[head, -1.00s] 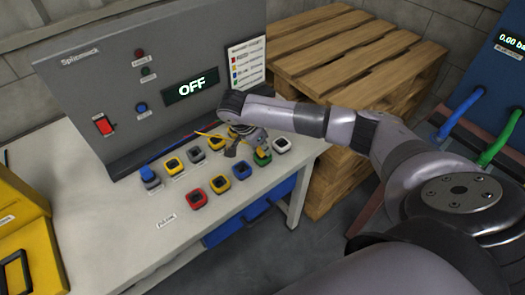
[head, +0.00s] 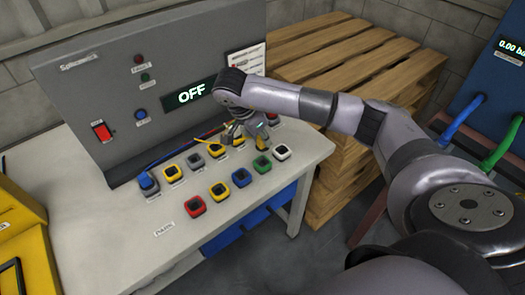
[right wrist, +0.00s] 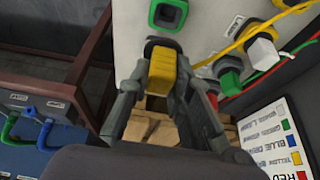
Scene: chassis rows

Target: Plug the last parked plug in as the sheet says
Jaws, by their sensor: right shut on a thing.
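My right gripper (right wrist: 163,72) is shut on a yellow plug (right wrist: 160,68) in the right wrist view. In the head view my right gripper (head: 247,138) hangs above the rear right of the bench and partly hides the sockets there. A blue plug (head: 148,182) stands at the left of the back row. The colour-coded sheet (right wrist: 278,140) shows beside the gripper. My left gripper is out of view.
The grey panel (head: 90,95) stands behind the bench, its display (head: 190,95) reading OFF. Yellow and red cords (right wrist: 262,28) run near the gripper. A wooden pallet stack (head: 350,60) stands right of the bench. A yellow case (head: 20,220) is at left.

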